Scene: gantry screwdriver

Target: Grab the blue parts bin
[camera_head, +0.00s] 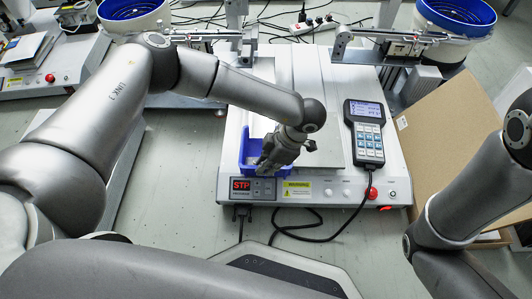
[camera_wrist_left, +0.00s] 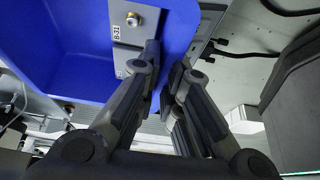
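The blue parts bin (camera_head: 250,150) sits on the front left of the white screwdriver machine in the head view, behind its STP display. My left gripper (camera_head: 271,157) reaches down at the bin's right side and hides part of it. In the left wrist view the bin (camera_wrist_left: 75,50) fills the upper left, with a metal part and a B-31 label inside. The left fingertips (camera_wrist_left: 164,68) are close together at the bin's right wall, with a narrow gap showing blue between them. I cannot tell whether both fingers press on the wall. My right gripper is out of view.
A handheld controller (camera_head: 366,132) lies on the machine's right side, its cable looping in front. A red button (camera_head: 371,193) is at the front right. A cardboard box (camera_head: 450,125) stands to the right. Blue-rimmed feeder bowls (camera_head: 460,15) are at the back.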

